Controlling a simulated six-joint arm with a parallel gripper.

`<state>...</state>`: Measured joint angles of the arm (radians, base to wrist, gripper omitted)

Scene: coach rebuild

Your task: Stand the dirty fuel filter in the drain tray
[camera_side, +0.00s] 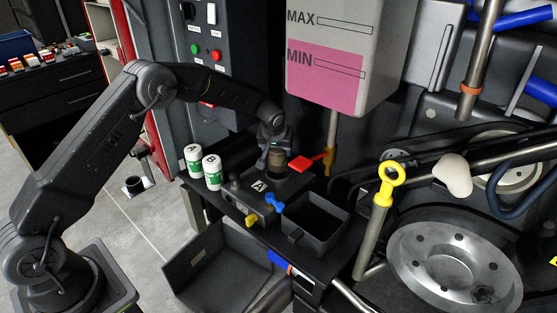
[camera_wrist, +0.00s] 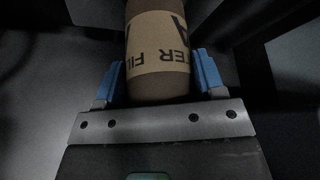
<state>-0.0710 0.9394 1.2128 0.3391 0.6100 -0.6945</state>
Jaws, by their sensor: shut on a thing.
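The dirty fuel filter (camera_side: 276,158) is a brown cylinder with a tan band. In the wrist view the filter (camera_wrist: 158,52) shows dark letters on that band. My gripper (camera_side: 272,146) is shut on it, with a blue fingertip on each side in the wrist view. The filter is over or at the dark block marked A; I cannot tell whether it touches the block. An open black box (camera_side: 341,217), apparently the drain tray, stands to the right and nearer the camera. It looks empty.
A red lever (camera_side: 306,163), a blue lever (camera_side: 274,203) and a yellow lever (camera_side: 252,219) are close by. A large tank (camera_side: 345,45) hangs above. A larger open bin (camera_side: 190,285) sits lower left.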

